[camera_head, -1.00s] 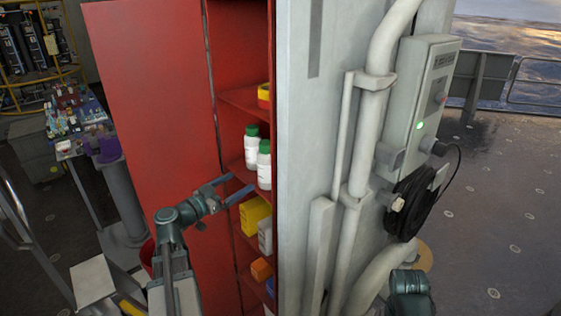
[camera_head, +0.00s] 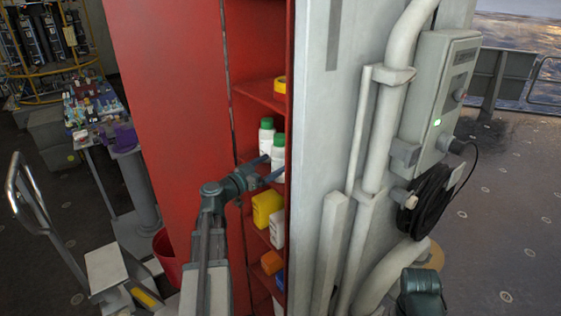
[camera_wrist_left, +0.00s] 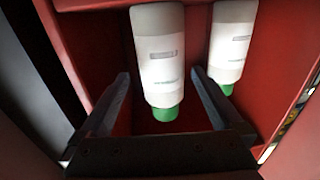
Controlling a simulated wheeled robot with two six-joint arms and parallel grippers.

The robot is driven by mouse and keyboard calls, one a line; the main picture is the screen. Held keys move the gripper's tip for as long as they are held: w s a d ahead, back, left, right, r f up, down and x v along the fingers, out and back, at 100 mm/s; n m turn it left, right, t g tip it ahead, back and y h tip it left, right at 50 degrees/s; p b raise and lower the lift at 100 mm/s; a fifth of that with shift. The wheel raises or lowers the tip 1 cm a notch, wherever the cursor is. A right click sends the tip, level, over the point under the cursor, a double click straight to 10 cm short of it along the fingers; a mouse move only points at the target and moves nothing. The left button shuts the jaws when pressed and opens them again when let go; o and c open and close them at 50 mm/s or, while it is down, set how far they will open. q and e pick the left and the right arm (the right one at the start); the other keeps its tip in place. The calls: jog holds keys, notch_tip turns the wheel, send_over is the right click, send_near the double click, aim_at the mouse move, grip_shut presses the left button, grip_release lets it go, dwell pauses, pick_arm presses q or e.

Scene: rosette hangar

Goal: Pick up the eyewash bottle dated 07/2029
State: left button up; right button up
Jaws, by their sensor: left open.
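Two white bottles with green caps stand on a shelf in the red cabinet, one (camera_head: 265,140) farther left and one (camera_head: 278,157) farther right in the head view. The left wrist view shows both upside down, one (camera_wrist_left: 159,50) in the middle and one (camera_wrist_left: 232,42) on the right. Their labels carry small print that I cannot read, so I cannot tell the dates. My left gripper (camera_head: 272,172) is open at the shelf; its fingers (camera_wrist_left: 163,98) flank the middle bottle in the wrist view. I cannot tell whether they reach around it.
The red cabinet (camera_head: 165,120) is open. Below the bottles are a yellow container (camera_head: 266,208), a white one (camera_head: 277,228) and an orange box (camera_head: 272,262). A grey wall panel (camera_head: 318,150) with pipes borders the opening on the right. A hand cart (camera_head: 103,268) stands left.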

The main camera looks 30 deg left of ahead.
aim_at(275, 141)
pick_arm(q)
jog(key=x, duration=0.4)
jog(key=shift+w+f, duration=0.35)
jog(key=shift+f, duration=0.05)
grip_shut()
jog(key=shift+a+r, duration=0.1)
jog(key=shift+s+a+r+p, duration=0.1)
jog(key=shift+a+r+p, duration=0.05)
jog(key=shift+r+p, duration=0.25)
notch_tip(275, 141, up, 7)
jog(key=p, duration=0.6)
jog(key=shift+p, duration=0.3)
jog(key=shift+s+a+f+b, duration=0.1)
jog(key=shift+a+f+b, duration=0.15)
jog(key=shift+a, duration=0.2)
jog(key=shift+s+a+f+b, duration=0.1)
jog(key=shift+a+f+b, duration=0.1)
jog(key=shift+a, duration=0.3)
jog(key=s+a, duration=0.2)
jog(key=a, duration=0.6)
jog(key=s+a, duration=0.3)
jog(key=a, duration=0.6)
jog(key=shift+s, duration=0.15)
